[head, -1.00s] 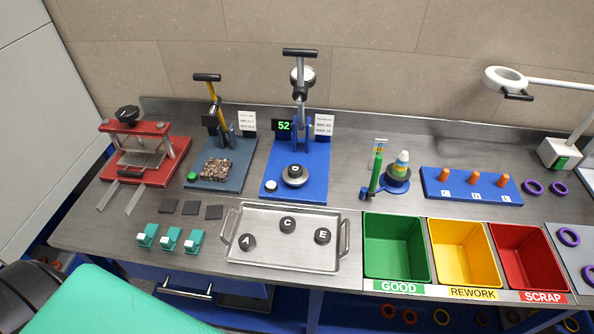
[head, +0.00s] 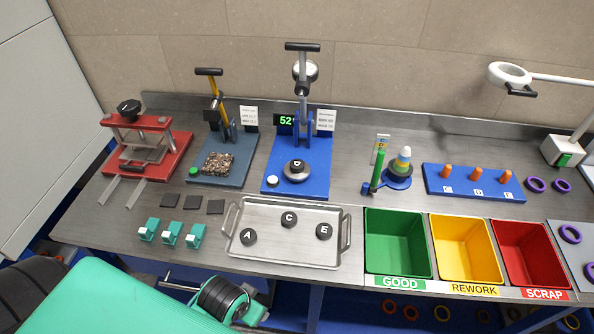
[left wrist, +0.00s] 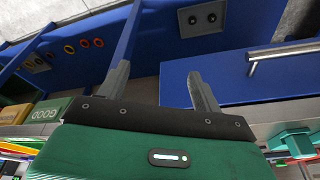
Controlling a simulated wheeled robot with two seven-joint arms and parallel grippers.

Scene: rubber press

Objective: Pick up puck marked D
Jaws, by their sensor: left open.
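The black puck marked D (head: 296,166) sits on the round metal anvil of the blue hardness tester (head: 312,184), under its lever column, in the head view. Black pucks marked A (head: 248,237), C (head: 289,219) and E (head: 324,231) lie in the metal tray (head: 285,257) in front of it. My left gripper (left wrist: 158,85) is open and empty in the left wrist view, facing the blue bench front below the worktop. In the head view only my left arm shows, at the lower left by the bench's front edge. My right gripper is not in view.
Green (head: 396,243), yellow (head: 466,250) and red (head: 525,254) bins stand right of the tray. Teal clips (head: 172,234) lie at its left. A red press (head: 147,150) and a grey-blue press base (head: 232,172) stand at the back left. Bare steel lies between tester and cone stand (head: 397,178).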

